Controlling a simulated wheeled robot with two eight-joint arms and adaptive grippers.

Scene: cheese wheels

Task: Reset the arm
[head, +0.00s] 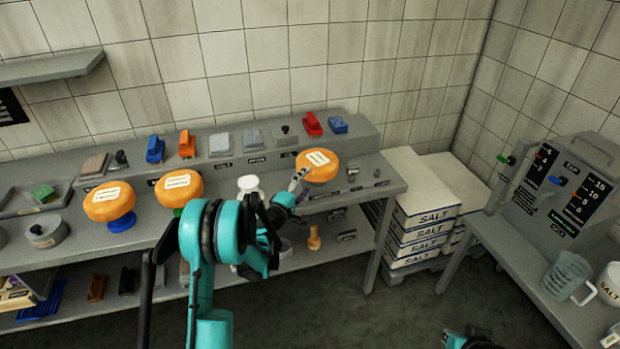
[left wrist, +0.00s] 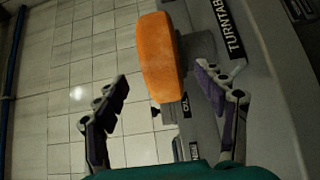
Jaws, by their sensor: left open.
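My left arm reaches from the bottom of the head view toward the bench, and its gripper (head: 296,185) is beside an orange cheese wheel (head: 318,165) with a white label. In the left wrist view the open left gripper (left wrist: 165,105) has its fingers apart. The orange cheese wheel (left wrist: 158,57) shows ahead of and between the fingers, and I see no finger closed on it. A teal and black piece of my right arm (head: 468,340) shows at the bottom edge of the head view, but its gripper does not show.
Two more orange cheese wheels stand on the bench at left, one on a blue stand (head: 121,222). Brushes and blocks line the raised back shelf (head: 365,131). Salt boxes (head: 425,215) are stacked right of the bench. A jug (head: 565,275) stands on the right-hand table.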

